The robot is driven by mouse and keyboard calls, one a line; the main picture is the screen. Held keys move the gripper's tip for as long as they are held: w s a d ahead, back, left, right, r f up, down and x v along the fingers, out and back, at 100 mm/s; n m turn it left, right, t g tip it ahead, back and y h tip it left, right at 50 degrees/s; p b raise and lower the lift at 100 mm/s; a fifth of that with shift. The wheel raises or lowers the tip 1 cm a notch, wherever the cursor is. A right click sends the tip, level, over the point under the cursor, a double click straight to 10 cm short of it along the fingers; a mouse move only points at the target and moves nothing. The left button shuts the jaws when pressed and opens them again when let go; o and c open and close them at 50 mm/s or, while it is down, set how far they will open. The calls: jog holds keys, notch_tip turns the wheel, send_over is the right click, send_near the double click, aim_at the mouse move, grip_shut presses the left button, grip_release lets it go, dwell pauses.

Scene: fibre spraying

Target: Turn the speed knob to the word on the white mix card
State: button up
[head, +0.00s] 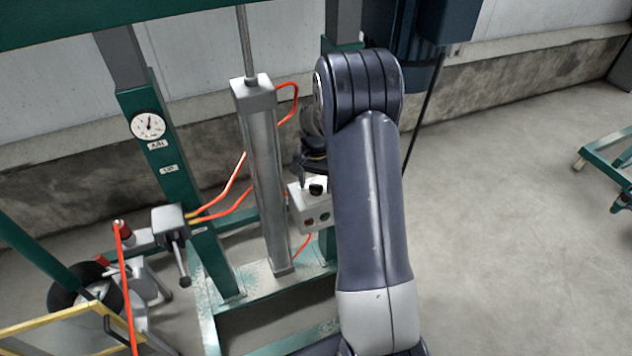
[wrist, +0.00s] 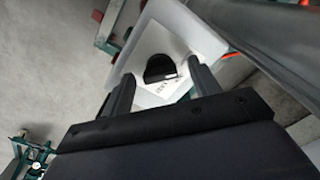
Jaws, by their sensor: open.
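My gripper (wrist: 158,80) is open, with one finger on either side of the knob in this view. I cannot tell whether the fingers touch it. In the head view my arm hides most of the gripper (head: 304,172), which is just above the box. I do not see the white mix card in either view.
A metal cylinder (head: 262,180) stands just left of the box, with orange hoses (head: 232,178) beside it. A green frame post (head: 180,200) carries a round gauge (head: 148,125). Open concrete floor (head: 510,200) lies to the right.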

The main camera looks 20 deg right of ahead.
aim_at(316, 185)
jog(key=shift+r, duration=0.1)
notch_tip(316, 185, up, 11)
jog(key=shift+f+p, duration=0.2)
jog(key=shift+p, duration=0.1)
notch_tip(316, 185, down, 11)
jog(key=shift+f+b, duration=0.1)
jog(key=shift+b, duration=0.25)
jog(key=shift+r+m, duration=0.2)
jog(key=shift+m, duration=0.3)
dwell(0.4)
